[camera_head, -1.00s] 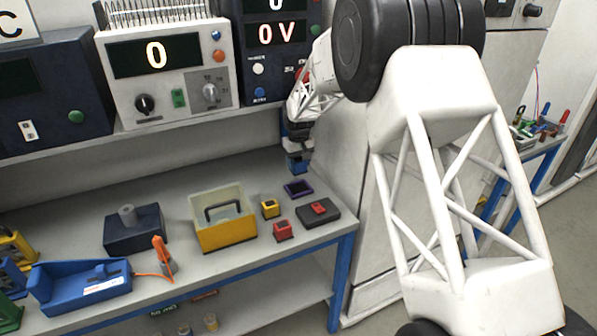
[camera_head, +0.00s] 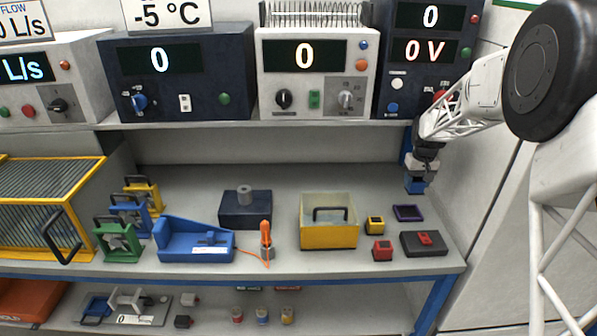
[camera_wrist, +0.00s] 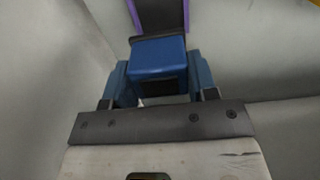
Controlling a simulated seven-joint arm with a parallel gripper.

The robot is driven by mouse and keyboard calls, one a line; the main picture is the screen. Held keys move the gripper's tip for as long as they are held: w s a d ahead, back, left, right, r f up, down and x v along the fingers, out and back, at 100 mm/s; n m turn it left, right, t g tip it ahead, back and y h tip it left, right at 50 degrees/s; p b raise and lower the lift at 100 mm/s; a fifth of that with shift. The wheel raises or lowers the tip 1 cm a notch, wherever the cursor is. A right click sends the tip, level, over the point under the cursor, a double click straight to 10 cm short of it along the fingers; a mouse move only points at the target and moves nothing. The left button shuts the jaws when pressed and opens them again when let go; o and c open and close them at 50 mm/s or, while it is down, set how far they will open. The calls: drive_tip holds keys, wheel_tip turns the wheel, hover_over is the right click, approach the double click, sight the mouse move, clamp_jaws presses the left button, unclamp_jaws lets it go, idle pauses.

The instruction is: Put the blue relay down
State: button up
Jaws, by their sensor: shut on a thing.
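The blue relay (camera_wrist: 158,58) is a small blue block between the fingers of my gripper (camera_wrist: 160,80) in the wrist view. In the head view my gripper (camera_head: 417,172) hangs over the right back of the bench, shut on the blue relay (camera_head: 415,187) at its lower end. The relay is held above the bench, apart from the things below it. A flat dark tray with a purple rim (camera_head: 408,212) lies on the bench just below the relay, and part of it shows beyond the relay in the wrist view (camera_wrist: 160,14).
A yellow block (camera_head: 375,225), a red block (camera_head: 379,250) and a dark box with a red top piece (camera_head: 423,243) stand near the purple-rimmed tray. A yellow bin (camera_head: 330,236) is to their left. The instrument shelf (camera_head: 240,124) runs above the back of the bench (camera_head: 281,260).

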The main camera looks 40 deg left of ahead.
drive_tip(key=shift+w+d+f+n, duration=0.15)
drive_tip(key=shift+w+f+n, duration=0.6)
drive_tip(key=shift+f, duration=0.35)
drive_tip(key=shift+w+d+f+n, duration=0.2)
drive_tip(key=shift+w+f+n, duration=0.6)
drive_tip(key=shift+f, duration=0.35)
drive_tip(key=shift+w+d+f+n, duration=0.15)
drive_tip(key=shift+w+f+n, duration=0.6)
drive_tip(key=shift+f, duration=0.35)
hover_over(368, 211)
drive_tip(key=shift+a, duration=0.1)
drive_tip(key=shift+f, duration=1.75)
drive_tip(key=shift+f, duration=0.1)
